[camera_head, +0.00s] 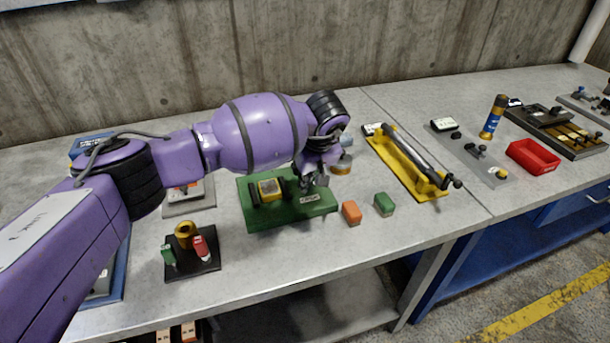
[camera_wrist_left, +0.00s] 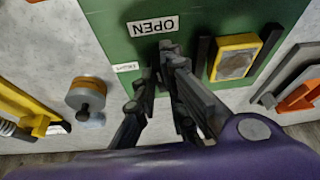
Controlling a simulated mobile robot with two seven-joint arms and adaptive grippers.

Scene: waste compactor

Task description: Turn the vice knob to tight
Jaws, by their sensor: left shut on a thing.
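The vice is a green base plate (camera_head: 262,217) on the bench, with a yellow block (camera_head: 268,188) between black jaws. Its green plate (camera_wrist_left: 215,18) and the yellow block (camera_wrist_left: 235,58) also show in the wrist view. An "OPEN" label (camera_wrist_left: 153,26) reads upside down there, with a smaller label (camera_wrist_left: 126,67) beside it. My left gripper (camera_head: 314,181) is over the plate's right end. In the wrist view its fingers (camera_wrist_left: 160,76) are closed around the vice knob, which they mostly hide. My right gripper is not in view.
An orange block (camera_head: 351,212) and a green block (camera_head: 384,204) lie right of the plate. A yellow fixture (camera_head: 404,165) stands farther right. A black stand (camera_head: 192,262) is front left. A round orange-banded object (camera_wrist_left: 90,93) is close to my left gripper.

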